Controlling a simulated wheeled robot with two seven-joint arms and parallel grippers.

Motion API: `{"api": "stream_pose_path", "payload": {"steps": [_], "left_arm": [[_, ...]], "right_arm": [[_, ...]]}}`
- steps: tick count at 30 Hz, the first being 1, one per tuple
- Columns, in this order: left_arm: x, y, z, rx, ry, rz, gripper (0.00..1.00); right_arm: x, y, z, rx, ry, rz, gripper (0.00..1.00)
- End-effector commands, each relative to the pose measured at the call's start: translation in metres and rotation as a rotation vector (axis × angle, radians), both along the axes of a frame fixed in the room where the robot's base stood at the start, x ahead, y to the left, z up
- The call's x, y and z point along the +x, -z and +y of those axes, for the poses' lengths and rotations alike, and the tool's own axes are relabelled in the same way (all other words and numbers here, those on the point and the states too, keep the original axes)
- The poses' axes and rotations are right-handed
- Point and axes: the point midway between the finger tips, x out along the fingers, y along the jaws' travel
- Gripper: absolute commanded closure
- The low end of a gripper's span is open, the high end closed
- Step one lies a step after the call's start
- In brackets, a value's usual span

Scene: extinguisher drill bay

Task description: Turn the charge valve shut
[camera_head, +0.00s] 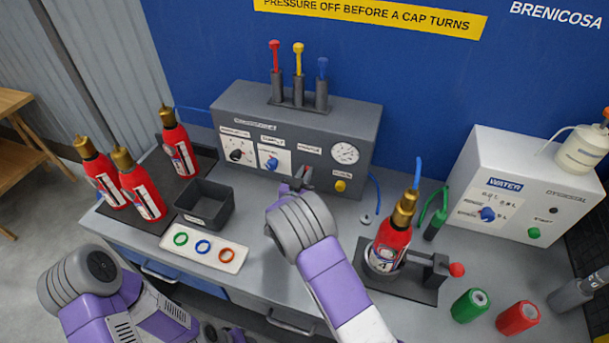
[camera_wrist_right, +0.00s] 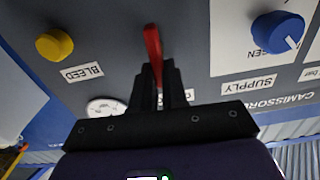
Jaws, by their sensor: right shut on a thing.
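The charge valve's red lever (camera_wrist_right: 153,45) sticks out from the grey panel in the right wrist view, its label mostly hidden behind my fingers. My right gripper (camera_wrist_right: 160,82) is shut on this lever, with the fingers on either side of it. In the head view my right gripper (camera_head: 297,184) is at the front face of the grey charging console (camera_head: 300,112), below the gauge (camera_head: 344,152), and my wrist hides part of it. My left arm shows at the lower left, but its gripper is not clearly in view.
A yellow bleed knob (camera_wrist_right: 54,44) and a blue supply knob (camera_wrist_right: 277,32) flank the lever. A red extinguisher (camera_head: 391,243) stands in a holder on the right. A dark bin (camera_head: 205,203) and ring tray (camera_head: 203,245) lie left. A white water unit (camera_head: 522,185) stands right.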

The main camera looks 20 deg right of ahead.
Motion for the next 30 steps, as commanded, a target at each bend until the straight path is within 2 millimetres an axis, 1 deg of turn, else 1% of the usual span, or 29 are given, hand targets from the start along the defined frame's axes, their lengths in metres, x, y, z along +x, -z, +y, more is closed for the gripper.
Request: {"api": "stream_pose_path", "payload": {"steps": [1, 5, 11, 30], "left_arm": [[0.000, 0.006, 0.000, 0.000, 0.000, 0.000, 0.57], [0.000, 0.020, 0.000, 0.000, 0.000, 0.000, 0.57], [0.000, 0.048, 0.000, 0.000, 0.000, 0.000, 0.57], [0.000, 0.150, 0.000, 0.000, 0.000, 0.000, 0.57]], "right_arm": [[0.000, 0.002, -0.001, 0.019, 0.001, -0.013, 1.00], [-0.001, 0.004, -0.002, 0.081, 0.001, -0.056, 1.00], [-0.003, 0.006, -0.005, 0.223, 0.001, -0.153, 1.00], [-0.008, 0.014, -0.012, 0.728, 0.000, -0.493, 1.00]]}}
